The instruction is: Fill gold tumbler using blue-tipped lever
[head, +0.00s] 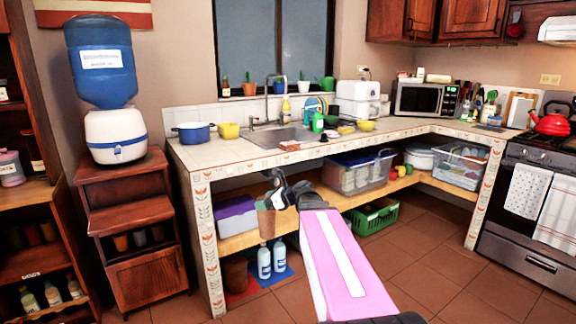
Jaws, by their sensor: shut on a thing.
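My gripper (274,192) is in the middle of the view, in front of the counter. It is shut on a brownish-gold tumbler (265,220), which hangs upright just below the fingers. The inside of the tumbler cannot be made out. The water dispenser (115,130) stands at the left, well apart from my gripper. It has a white body with a blue band and a large blue bottle (100,65) on top. Its levers are too small to tell apart here.
The dispenser stands on a dark wood cabinet (148,282), left of the tiled counter (240,151). Two bottles (264,262) stand on the floor. Open floor lies at the right.

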